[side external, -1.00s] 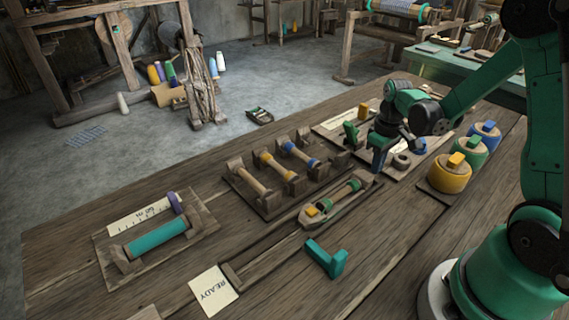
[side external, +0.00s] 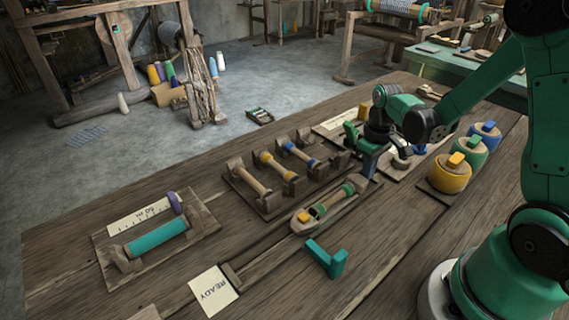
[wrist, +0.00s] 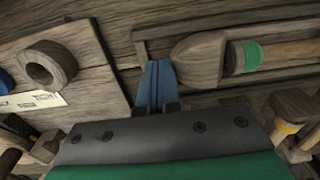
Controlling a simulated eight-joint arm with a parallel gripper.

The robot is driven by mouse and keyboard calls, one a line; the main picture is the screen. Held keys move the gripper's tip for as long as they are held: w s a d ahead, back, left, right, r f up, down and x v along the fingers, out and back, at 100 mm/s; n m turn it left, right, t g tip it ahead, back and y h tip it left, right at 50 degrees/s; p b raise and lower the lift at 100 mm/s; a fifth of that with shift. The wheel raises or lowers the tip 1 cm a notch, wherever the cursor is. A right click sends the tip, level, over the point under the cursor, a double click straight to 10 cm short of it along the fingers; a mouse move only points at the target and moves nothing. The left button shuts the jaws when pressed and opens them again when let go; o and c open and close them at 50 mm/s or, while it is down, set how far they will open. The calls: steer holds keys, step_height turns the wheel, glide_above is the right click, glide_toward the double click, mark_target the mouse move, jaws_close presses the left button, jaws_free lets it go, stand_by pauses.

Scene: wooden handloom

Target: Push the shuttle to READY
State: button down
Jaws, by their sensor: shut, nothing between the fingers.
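The wooden boat-shaped shuttle (side external: 318,219) carries a bobbin with a green band and a yellow block near its front end. It lies in a long wooden track (side external: 262,258) that runs down-left to the card marked READY (side external: 213,291). Open track lies between the shuttle and the card. My gripper (side external: 367,172) is low at the shuttle's far end. In the wrist view, the blue fingers (wrist: 157,84) are together and empty, beside the pointed tip of the shuttle (wrist: 198,57). They look in contact with it, though a small gap cannot be ruled out.
A bobbin rack (side external: 268,198) stands left of the track. A teal L-shaped piece (side external: 327,259) lies close on the right. A ruler board with a teal roll (side external: 157,240) is at the left. Round pots (side external: 449,175) stand at the right. A wooden ring (wrist: 50,65) is near my fingers.

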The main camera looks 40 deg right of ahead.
mark_target(334, 195)
steer(key=shift+a, duration=5.95)
steer(key=shift+d, duration=0.15)
steer(key=shift+d, duration=0.45)
steer(key=shift+r, duration=3.55)
step_height(334, 195, up, 6)
steer(key=s+a+t, duration=0.1)
steer(key=s+t, duration=0.1)
steer(key=t, duration=0.5)
steer(key=shift+a, duration=0.15)
